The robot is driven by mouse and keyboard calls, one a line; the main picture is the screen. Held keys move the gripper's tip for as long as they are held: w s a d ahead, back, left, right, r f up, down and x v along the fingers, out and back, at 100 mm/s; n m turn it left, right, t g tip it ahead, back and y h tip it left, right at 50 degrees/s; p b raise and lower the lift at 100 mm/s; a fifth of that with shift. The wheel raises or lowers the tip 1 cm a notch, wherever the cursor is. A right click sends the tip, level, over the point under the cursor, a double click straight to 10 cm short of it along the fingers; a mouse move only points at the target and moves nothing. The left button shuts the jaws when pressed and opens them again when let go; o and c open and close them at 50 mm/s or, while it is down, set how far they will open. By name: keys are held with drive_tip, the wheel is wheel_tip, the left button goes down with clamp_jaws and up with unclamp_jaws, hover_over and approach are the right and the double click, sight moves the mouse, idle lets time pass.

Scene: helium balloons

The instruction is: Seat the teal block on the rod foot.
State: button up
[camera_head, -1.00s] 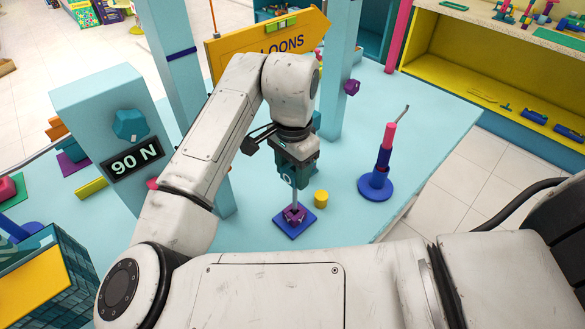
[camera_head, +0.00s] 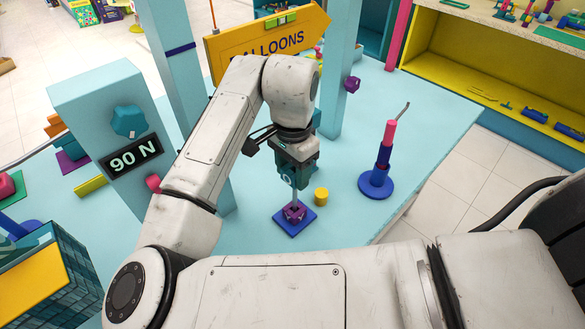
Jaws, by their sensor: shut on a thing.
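My gripper (camera_head: 296,160) hangs above the middle of the pale blue table. It is shut on the teal block (camera_head: 304,176), which shows as a small dark teal piece at the jaws' lower end. The fingers are small here and blend with the block. A thin grey rod (camera_head: 294,196) runs down from beside the block to the purple rod foot (camera_head: 295,214). The foot sits on a square blue plate (camera_head: 289,229) on the table. The block is above the foot, with a gap showing. I cannot tell whether the rod passes through the block or beside it.
A yellow cylinder (camera_head: 321,196) stands close right of the plate. A pink and blue post on a round base (camera_head: 376,186) stands further right. The "90 N" box (camera_head: 100,100) and pale blue pillars flank the arm.

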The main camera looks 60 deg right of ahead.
drive_tip(key=shift+f+b, duration=2.95)
drive_tip(key=shift+f, duration=1.55)
drive_tip(key=o, duration=1.1)
drive_tip(key=shift+o, duration=0.3)
drive_tip(key=shift+r, duration=0.1)
wheel_tip(320, 180, up, 11)
